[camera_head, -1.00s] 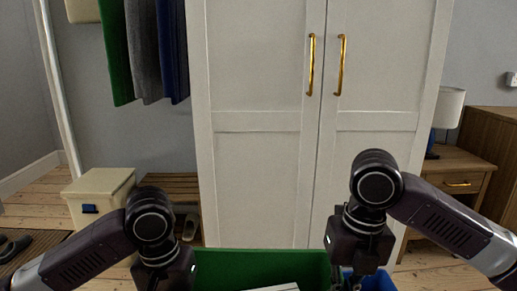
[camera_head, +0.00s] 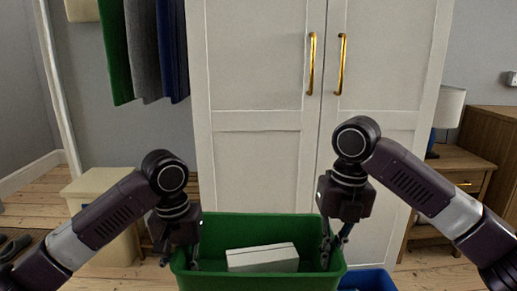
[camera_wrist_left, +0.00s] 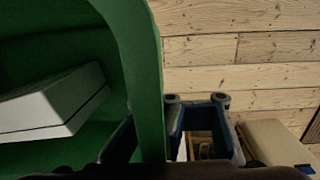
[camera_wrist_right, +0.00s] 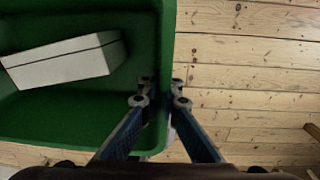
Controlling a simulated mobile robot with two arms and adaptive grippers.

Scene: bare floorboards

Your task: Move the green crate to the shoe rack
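The green crate (camera_head: 260,226) is at the bottom middle of the head view, roughly level, with a white box (camera_head: 262,258) inside. My left gripper (camera_head: 181,260) straddles the crate's left wall; in the left wrist view the green rim (camera_wrist_left: 146,75) passes between its fingers. My right gripper (camera_head: 335,252) pinches the right wall; in the right wrist view its fingertips (camera_wrist_right: 161,95) sit on both sides of the rim. The wooden shoe rack (camera_head: 193,188) stands by the wall left of the wardrobe, mostly hidden behind my left arm.
A blue container (camera_head: 368,281) stands on the floor at the crate's right. A white wardrobe (camera_head: 262,160) rises straight ahead. A cream box (camera_head: 92,186) is beside the rack, under hanging clothes (camera_head: 143,50). A nightstand (camera_head: 462,175) with a lamp is at right.

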